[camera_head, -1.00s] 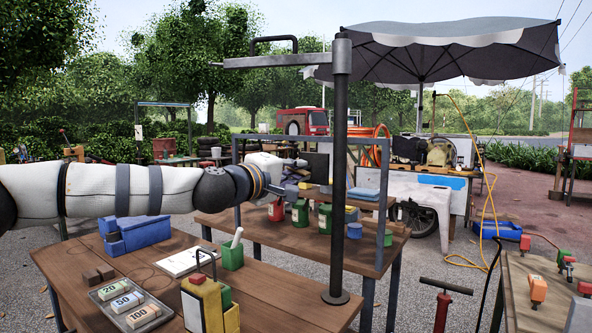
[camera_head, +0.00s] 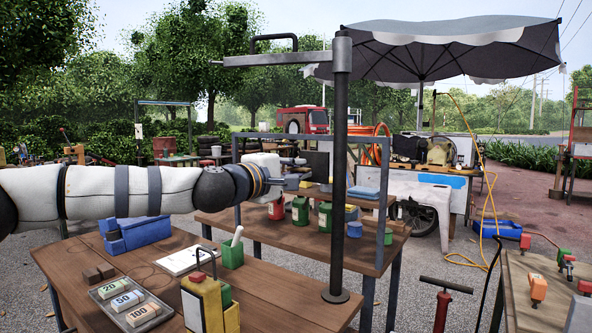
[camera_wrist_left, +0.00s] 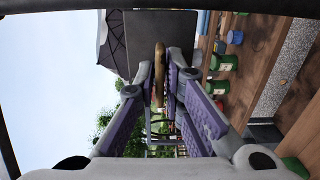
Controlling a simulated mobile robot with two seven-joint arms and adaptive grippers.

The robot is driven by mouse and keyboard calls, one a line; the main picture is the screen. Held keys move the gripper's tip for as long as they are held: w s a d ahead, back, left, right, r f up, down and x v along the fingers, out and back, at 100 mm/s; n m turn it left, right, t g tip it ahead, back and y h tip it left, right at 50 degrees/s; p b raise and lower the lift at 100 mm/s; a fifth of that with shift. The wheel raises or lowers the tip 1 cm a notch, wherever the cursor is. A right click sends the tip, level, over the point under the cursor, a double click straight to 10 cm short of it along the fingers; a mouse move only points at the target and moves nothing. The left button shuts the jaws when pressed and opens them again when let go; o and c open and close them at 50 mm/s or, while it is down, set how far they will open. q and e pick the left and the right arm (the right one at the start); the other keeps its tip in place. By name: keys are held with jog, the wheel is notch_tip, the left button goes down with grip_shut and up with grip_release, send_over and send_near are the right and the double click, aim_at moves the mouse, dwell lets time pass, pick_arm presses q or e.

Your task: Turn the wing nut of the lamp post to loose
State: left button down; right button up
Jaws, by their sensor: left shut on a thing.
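The dark upright lamp post (camera_head: 338,200) stands on a round base at the front table's right edge, with a flat arm reaching left from its top. My left gripper (camera_head: 300,181) is left of the post, about halfway up it in the picture. In the left wrist view, my left gripper (camera_wrist_left: 161,95) is shut on a thin brass-coloured piece (camera_wrist_left: 159,72), which looks like the wing nut. Its purple-padded fingers lie on both sides of it. I cannot make out the wing nut in the head view. My right gripper is not in view.
A red pump (camera_head: 442,300) stands right.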

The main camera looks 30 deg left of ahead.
pick_arm(q)
jog(key=c, duration=1.8)
grip_release()
jog(key=s, duration=0.4)
jog(key=s+a, duration=0.1)
jog(key=s, duration=0.7)
jog(key=shift+a, duration=0.3)
jog(key=shift+f, duration=0.1)
